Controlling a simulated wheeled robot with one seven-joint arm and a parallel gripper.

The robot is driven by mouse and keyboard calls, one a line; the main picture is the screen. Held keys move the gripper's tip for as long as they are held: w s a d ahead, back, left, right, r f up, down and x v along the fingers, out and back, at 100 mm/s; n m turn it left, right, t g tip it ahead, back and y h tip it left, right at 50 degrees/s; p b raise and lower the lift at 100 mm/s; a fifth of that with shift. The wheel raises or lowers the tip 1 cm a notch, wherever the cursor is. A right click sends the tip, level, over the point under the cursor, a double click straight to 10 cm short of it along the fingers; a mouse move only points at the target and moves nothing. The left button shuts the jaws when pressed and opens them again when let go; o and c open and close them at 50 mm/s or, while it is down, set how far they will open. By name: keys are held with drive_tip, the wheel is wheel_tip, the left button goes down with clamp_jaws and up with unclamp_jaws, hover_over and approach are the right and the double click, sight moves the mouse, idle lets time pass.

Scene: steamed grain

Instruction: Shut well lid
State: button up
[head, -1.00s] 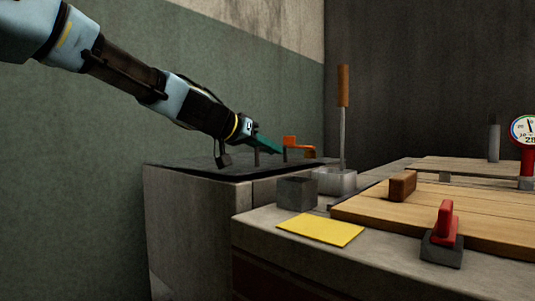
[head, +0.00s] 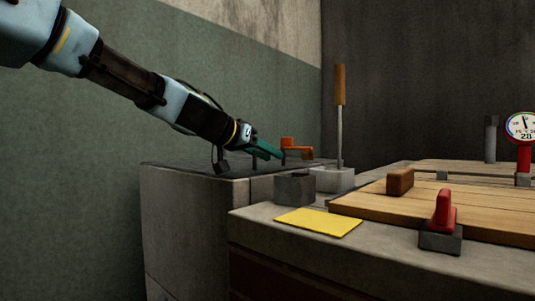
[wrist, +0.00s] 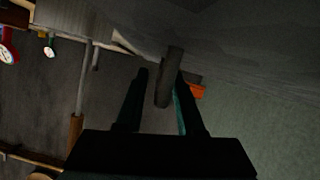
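A dark flat lid (head: 185,165) lies on top of the grey block at the left wall; I take it for the well lid. How far it is open cannot be told. My gripper (head: 275,152) reaches down just over the top, its teal fingers beside an orange handle (head: 298,147). In the wrist view my gripper (wrist: 160,76) has its fingers apart. A dark grey bar (wrist: 169,75) shows between them, nearer the right finger; contact cannot be told. The orange handle (wrist: 197,91) shows just beyond the right finger.
A wooden-handled lever (head: 340,90) stands right of my gripper. A grey cube (head: 295,189) and yellow sheet (head: 318,222) are on the nearer counter. Wooden boards (head: 480,212) with a brown block (head: 400,181), a red handle (head: 444,213) and a gauge (head: 522,127) lie right.

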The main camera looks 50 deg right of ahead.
drive_tip(key=shift+o, duration=0.3)
drive_tip(key=shift+w, duration=0.1)
drive_tip(key=shift+a, duration=0.25)
wheel_tip(320, 180, up, 4)
hover_over(235, 172)
drive_tip(key=shift+w+d, duration=0.25)
idle(0.4)
